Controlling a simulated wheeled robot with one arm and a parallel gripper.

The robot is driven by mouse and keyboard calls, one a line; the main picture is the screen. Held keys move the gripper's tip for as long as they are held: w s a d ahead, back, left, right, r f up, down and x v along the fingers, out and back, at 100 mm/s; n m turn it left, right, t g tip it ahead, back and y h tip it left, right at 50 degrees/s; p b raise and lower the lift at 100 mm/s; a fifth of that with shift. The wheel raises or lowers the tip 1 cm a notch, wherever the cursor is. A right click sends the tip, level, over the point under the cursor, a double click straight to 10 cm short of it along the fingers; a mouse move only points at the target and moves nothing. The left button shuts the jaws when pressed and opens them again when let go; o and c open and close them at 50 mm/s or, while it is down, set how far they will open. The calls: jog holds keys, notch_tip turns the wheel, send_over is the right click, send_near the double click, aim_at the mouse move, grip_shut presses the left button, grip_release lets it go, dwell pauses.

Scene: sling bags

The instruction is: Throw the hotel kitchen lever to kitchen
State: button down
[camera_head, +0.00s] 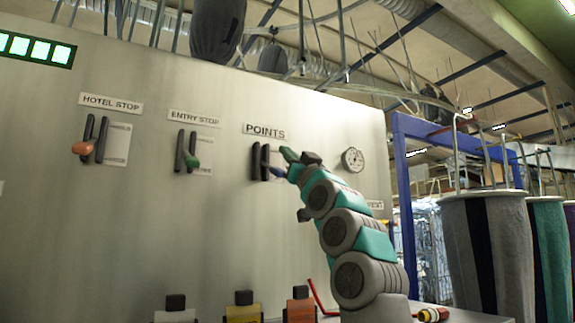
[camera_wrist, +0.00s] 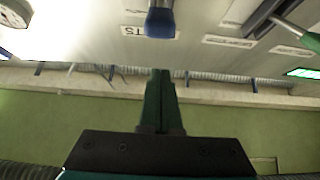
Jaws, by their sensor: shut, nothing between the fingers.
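The lever labelled POINTS has a blue knob (camera_head: 277,172) and a black slotted plate (camera_head: 260,162) on the panel. No lever label reading "hotel kitchen" is legible. My gripper (camera_head: 289,155) has its dark green fingers just above and right of the blue knob, and the arm rises from the lower right. In the wrist view my gripper (camera_wrist: 160,73) is shut and empty, its fingers pointing towards the blue knob (camera_wrist: 160,22), with a visible gap in the picture. Whether they touch the lever elsewhere cannot be told. The small position labels beside it are hidden or unreadable.
Left on the panel (camera_head: 60,220) are the HOTEL STOP lever with an orange knob (camera_head: 82,148) and the ENTRY STOP lever with a green knob (camera_head: 192,162). A round gauge (camera_head: 352,160) is right of my gripper. Dark-topped blocks (camera_head: 242,308) stand below. Hanging bags (camera_head: 485,250) are at right.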

jog(key=b+v, duration=0.5)
jog(key=v, duration=0.5)
jog(key=shift+w+a+f, duration=0.15)
jog(key=shift+w+f, duration=0.15)
jog(key=shift+f, duration=0.1)
